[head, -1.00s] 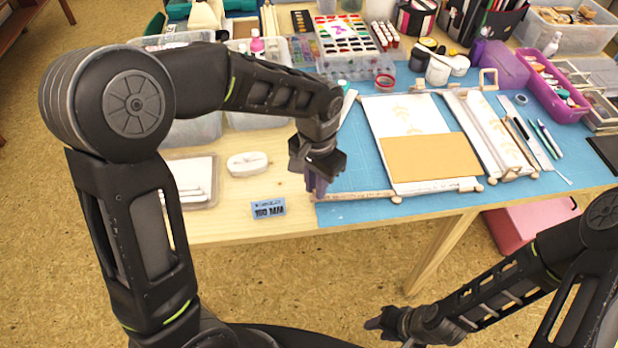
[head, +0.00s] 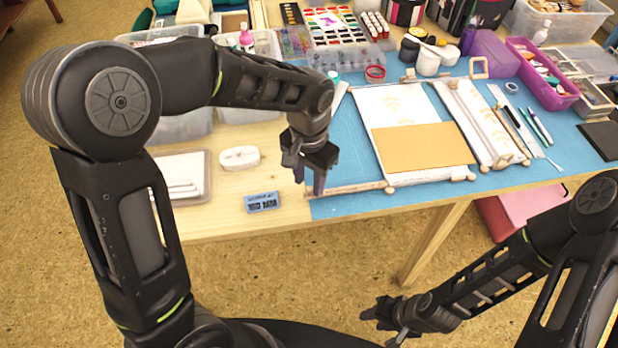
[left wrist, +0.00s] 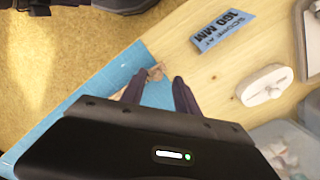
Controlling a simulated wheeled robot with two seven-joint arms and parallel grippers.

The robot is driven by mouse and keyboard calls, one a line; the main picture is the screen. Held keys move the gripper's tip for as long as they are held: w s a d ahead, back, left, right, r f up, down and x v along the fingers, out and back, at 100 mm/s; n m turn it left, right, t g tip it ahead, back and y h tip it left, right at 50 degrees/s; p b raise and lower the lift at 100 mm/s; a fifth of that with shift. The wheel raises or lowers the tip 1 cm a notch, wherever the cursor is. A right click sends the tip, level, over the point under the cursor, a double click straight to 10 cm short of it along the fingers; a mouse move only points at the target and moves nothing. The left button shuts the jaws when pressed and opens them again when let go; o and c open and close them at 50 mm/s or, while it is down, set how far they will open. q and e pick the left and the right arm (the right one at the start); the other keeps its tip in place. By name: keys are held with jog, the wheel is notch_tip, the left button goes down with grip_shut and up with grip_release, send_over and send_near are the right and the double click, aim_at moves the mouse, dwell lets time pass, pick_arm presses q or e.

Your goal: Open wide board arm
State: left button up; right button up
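The wide board (head: 403,108) is a white panel with a pale leaf print, on the blue mat under a tan sheet. Its arm (head: 350,188), a thin wooden rod, sticks out leftward from the board's front corner, along the mat's front edge. My left gripper (head: 312,190) points down at the rod's free left end, fingers apart. In the left wrist view the rod's wooden end (left wrist: 155,73) shows between the open fingers (left wrist: 158,88); contact cannot be told. My right gripper (head: 382,325) hangs low in front of the table, fingers apart and empty.
A narrower board (head: 478,122) stands right of the wide one. A blue label block (head: 262,202), a white oval item (head: 239,157) and a clear tray (head: 204,172) lie left of my left gripper. Paints and jars crowd the back. The blue mat (head: 345,148) has free room left of the board.

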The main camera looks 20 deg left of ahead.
pick_arm(q)
jog(key=shift+r, duration=0.1)
notch_tip(320, 180, up, 8)
jog(key=shift+f, duration=0.15)
jog(key=shift+f, duration=0.1)
dwell(0.6)
